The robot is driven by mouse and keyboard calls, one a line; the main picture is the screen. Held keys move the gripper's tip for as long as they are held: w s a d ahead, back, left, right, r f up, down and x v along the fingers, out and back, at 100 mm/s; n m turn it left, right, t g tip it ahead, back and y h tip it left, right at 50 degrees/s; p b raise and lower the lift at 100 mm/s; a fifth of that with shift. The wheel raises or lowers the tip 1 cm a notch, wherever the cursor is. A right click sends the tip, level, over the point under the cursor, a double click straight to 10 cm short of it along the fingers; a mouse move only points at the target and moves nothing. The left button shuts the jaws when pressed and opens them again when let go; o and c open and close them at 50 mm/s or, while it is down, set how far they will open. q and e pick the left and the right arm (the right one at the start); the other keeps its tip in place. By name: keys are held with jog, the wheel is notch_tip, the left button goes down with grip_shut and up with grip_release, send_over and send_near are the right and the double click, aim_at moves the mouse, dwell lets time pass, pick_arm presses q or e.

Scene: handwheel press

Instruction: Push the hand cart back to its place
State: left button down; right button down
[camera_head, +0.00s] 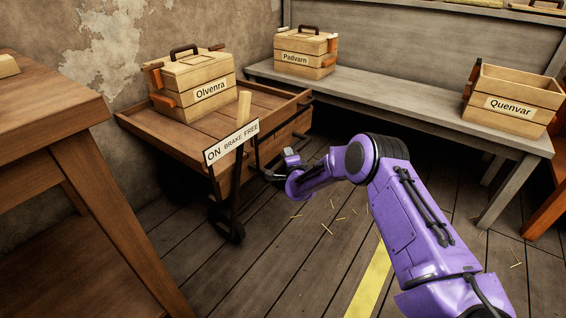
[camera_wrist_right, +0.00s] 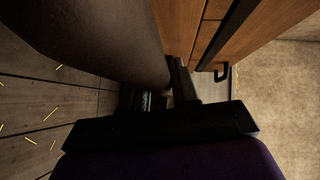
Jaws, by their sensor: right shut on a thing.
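The wooden hand cart (camera_head: 270,102) stands along the back wall, with a crate labelled Olvenra (camera_head: 205,85) on its bed. A sign plate (camera_head: 232,141) at its near end reads ON, BRAKE, FREE. The wooden-topped brake lever (camera_head: 243,108) rises behind it; its exact setting is hard to tell. My right gripper (camera_head: 268,173) is at the cart's near end, shut on what looks like its dark handle bar. In the right wrist view a thick dark bar (camera_wrist_right: 105,40) lies at the fingers, and the cart's wooden side (camera_wrist_right: 240,35) shows beyond. My left gripper is out of view.
A wooden table (camera_head: 60,120) stands close on the left. A grey bench (camera_head: 400,97) runs along the right, holding crates labelled Padvarn (camera_head: 305,55) and Quenvar (camera_head: 512,100). A yellow floor line (camera_head: 372,285) and scattered straw lie on the open plank floor.

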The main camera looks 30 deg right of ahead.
jog(key=shift+w+r, duration=0.15)
jog(key=shift+r, duration=0.1)
jog(key=c, duration=1)
grip_release()
jog(key=shift+o, duration=0.3)
jog(key=shift+w+a+f, duration=0.1)
jog(key=shift+w+f, duration=0.05)
jog(key=shift+s, duration=0.2)
jog(key=p+v, duration=0.4)
jog(key=v, duration=0.6)
jog(key=shift+s, duration=0.1)
